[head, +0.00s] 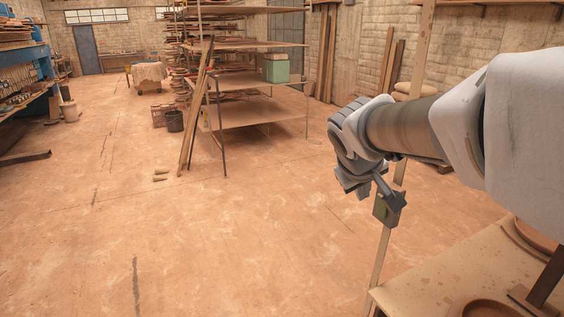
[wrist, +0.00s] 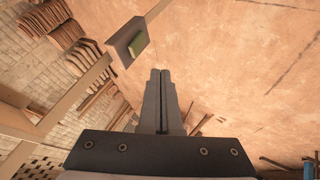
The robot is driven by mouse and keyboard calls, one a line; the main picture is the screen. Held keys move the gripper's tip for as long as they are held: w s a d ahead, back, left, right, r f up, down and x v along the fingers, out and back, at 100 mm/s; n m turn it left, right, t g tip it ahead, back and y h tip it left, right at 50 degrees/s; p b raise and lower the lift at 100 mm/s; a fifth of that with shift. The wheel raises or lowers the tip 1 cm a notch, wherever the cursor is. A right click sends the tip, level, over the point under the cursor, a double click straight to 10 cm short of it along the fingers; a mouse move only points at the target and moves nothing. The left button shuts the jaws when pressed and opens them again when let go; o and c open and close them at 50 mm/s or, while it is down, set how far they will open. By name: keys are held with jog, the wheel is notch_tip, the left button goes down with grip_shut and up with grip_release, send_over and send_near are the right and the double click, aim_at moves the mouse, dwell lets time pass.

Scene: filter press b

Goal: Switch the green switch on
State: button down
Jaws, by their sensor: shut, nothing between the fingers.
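The green switch (wrist: 137,45) is a small green rocker on a dark grey box (wrist: 122,42) fixed to a wooden post. In the wrist view it lies just beyond and a little left of my fingertips, with a visible gap in the picture. My gripper (wrist: 161,73) is shut, with its two dark fingers together and nothing between them.
A wooden post (head: 379,262) carries the box. A table (head: 440,285) with round clay-coloured dishes stands at lower right. A rack of shelves (head: 250,115) with leaning planks stands further back. The floor (head: 200,240) at left and centre is mostly clear.

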aim_at(377, 199)
jog(key=shift+w, duration=0.15)
jog(key=shift+w+d+f+p, duration=0.9)
jog(key=shift+w+d+f, duration=2.45)
jog(key=shift+w+f, duration=0.2)
jog(key=shift+s, duration=0.1)
